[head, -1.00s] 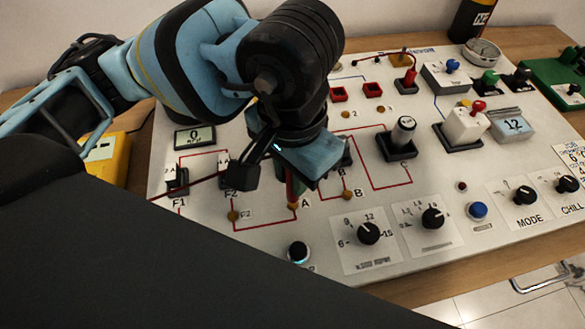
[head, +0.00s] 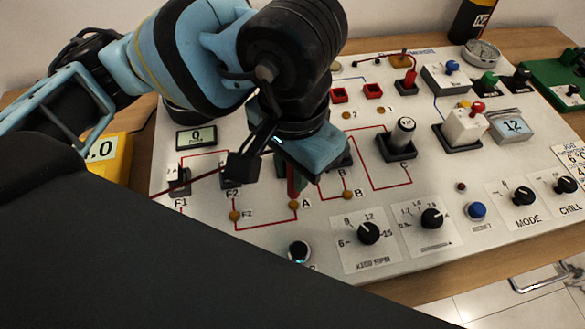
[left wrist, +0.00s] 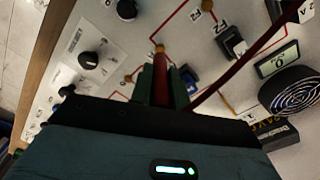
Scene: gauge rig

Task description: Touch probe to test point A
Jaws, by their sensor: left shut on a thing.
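My left gripper (head: 296,178) is shut on the red probe (head: 293,186), which points down at the panel. In the left wrist view the red probe (left wrist: 160,80) stands between the dark green fingers. Test point A (head: 294,204) is a small brass-coloured pad at a corner of a red line, just below the probe tip in the head view. It also shows right beyond the tip in the left wrist view (left wrist: 159,48). I cannot tell whether the tip touches it. A dark red lead (head: 205,180) runs left from the probe. My right gripper is out of view.
The white panel (head: 270,262) carries test point B (head: 347,195) to the right and pad F2 (head: 235,216) to the left. Fuse holders (head: 180,181), a black button (head: 299,251) and a rotary knob (head: 369,233) surround the spot. A yellow meter (head: 108,158) stands left.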

